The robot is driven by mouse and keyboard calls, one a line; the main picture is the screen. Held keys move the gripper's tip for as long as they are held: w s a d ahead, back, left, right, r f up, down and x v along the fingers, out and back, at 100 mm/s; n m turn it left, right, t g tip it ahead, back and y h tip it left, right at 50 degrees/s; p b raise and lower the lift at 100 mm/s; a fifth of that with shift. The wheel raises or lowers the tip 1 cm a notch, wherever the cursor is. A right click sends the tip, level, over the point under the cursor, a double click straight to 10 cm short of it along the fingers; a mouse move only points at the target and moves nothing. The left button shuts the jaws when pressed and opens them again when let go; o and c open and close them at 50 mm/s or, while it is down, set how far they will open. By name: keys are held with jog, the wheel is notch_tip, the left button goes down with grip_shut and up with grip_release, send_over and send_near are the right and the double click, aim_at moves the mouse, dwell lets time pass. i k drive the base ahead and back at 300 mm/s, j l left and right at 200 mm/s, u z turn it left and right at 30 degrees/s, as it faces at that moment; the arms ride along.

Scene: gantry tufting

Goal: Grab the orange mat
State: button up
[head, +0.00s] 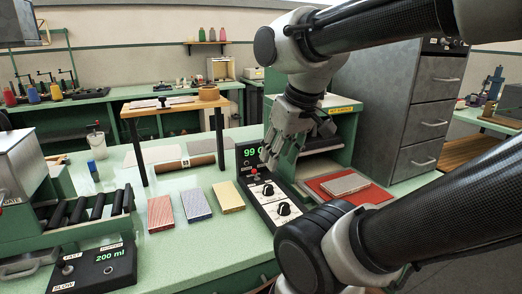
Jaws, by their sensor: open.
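Three small ribbed mats lie side by side on the pale green bench: a red one (160,213), a blue one (196,204) and a yellow-orange one (228,196) at the right. The yellow-orange one is closest in colour to the orange mat. My gripper (270,155) is open, pointing down above the control box, to the right of and higher than the mats. Nothing shows between its fingers. It is apart from the mats, and none of the three is hidden.
A black control box (272,206) with knobs stands right of the mats. A red-orange sheet (378,194) under a grey pad (345,184) lies by the green press. A wooden-topped stand (150,109) and a roller unit (85,208) are left. Bench is clear before the mats.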

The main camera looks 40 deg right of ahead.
aim_at(339, 187)
jog(key=k+l+z, duration=0.1)
jog(key=z, duration=0.35)
jog(key=l+z, duration=0.1)
jog(key=z, duration=0.35)
jog(key=k+l+z, duration=0.1)
jog(key=z, duration=0.4)
